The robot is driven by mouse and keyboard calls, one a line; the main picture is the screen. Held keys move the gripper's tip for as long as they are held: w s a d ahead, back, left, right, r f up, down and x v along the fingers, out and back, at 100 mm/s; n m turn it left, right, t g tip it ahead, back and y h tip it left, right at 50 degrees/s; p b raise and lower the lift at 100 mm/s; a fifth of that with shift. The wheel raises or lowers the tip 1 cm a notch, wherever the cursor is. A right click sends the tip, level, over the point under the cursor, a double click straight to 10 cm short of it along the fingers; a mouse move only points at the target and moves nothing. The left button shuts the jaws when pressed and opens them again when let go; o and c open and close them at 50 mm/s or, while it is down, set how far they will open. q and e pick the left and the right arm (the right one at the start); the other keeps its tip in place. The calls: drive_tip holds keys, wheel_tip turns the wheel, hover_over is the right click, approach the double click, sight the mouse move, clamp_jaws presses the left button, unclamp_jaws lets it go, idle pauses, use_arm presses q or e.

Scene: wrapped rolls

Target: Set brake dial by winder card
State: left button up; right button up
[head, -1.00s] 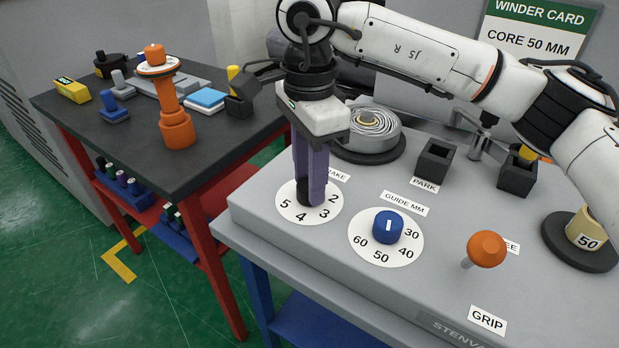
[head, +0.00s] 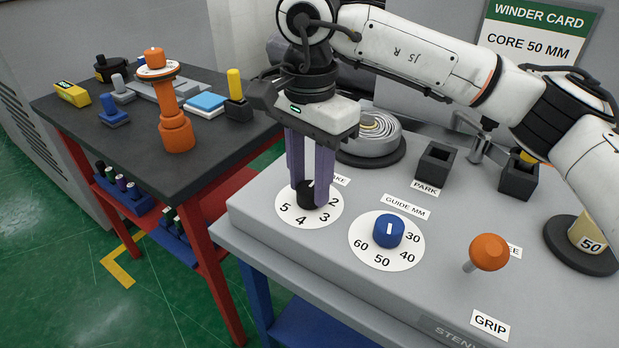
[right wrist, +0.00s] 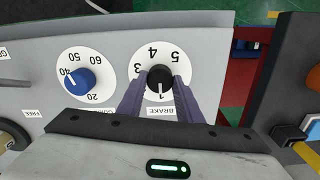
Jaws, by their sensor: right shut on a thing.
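The brake dial is a black knob (head: 309,194) on a white round scale (head: 291,213) at the front left of the grey machine top. My right gripper (head: 311,190) points down and is shut on the knob, one purple finger on each side. In the right wrist view the knob (right wrist: 160,78) sits between the fingers, its light mark toward the 1; 3, 4 and 5 also show. The winder card (head: 534,38) stands at the back right and reads CORE 50 MM; my arm crosses in front of its lower area. My left gripper is out of view.
The blue guide dial (head: 389,231) is close at the right of the brake dial. An orange-knobbed lever (head: 488,253) stands farther right. Behind are a wrapped roll (head: 372,138) and a black park holder (head: 435,165). A dark-topped red table (head: 105,160) stands left.

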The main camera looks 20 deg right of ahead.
sight(309, 188)
drive_tip(key=o, duration=1)
drive_tip(key=shift+o, duration=0.2)
drive_tip(key=shift+r, duration=0.1)
wheel_tip(309, 188, up, 10)
drive_tip(key=shift+p, duration=0.3)
